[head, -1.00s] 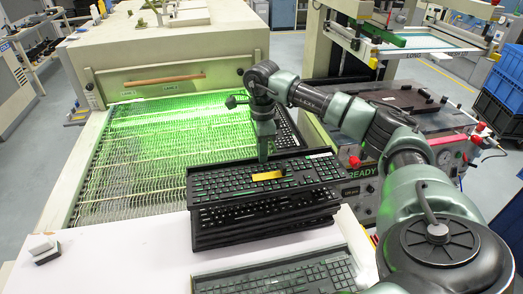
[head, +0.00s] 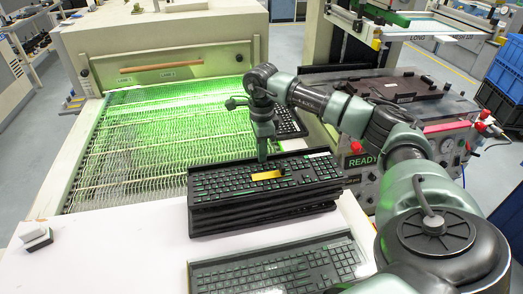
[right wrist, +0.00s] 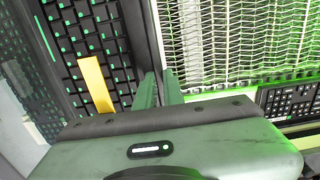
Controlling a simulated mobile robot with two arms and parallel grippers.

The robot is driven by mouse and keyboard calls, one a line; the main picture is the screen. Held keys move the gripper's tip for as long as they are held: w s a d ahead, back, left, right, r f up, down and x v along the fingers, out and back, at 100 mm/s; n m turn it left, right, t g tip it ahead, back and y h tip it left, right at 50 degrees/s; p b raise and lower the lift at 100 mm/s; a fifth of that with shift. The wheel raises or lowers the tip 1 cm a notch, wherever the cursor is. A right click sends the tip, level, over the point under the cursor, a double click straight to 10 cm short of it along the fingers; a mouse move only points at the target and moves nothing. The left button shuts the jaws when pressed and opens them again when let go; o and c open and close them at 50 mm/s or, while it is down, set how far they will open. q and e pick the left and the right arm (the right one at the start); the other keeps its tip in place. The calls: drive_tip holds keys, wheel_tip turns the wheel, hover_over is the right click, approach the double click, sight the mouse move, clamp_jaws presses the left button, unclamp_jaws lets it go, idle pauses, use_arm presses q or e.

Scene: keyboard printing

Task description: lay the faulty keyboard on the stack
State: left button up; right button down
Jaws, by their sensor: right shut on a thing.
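The faulty keyboard (head: 225,184), black with green-marked keys and a yellow strip (head: 268,175), lies level on top of the stack of black keyboards (head: 240,216), lined up with it. No clear gap shows between them. My right gripper (head: 263,157) points down at the keyboard's far long edge and is shut on that edge. In the right wrist view, the two fingers (right wrist: 160,88) pinch the rim of the keyboard (right wrist: 105,40), with the yellow strip beside them. My left gripper is not in view.
Another keyboard (head: 280,268) lies on the white table (head: 110,250) in front of the stack.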

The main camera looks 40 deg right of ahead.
drive_tip(key=shift+f, duration=0.3)
idle(0.8)
drive_tip(key=c, duration=1.5)
unclamp_jaws()
drive_tip(key=shift+o, duration=0.2)
drive_tip(key=shift+r, duration=0.1)
drive_tip(key=shift+r+p, duration=2.35)
drive_tip(key=shift+r, duration=1.05)
drive_tip(key=shift+r, duration=0.1)
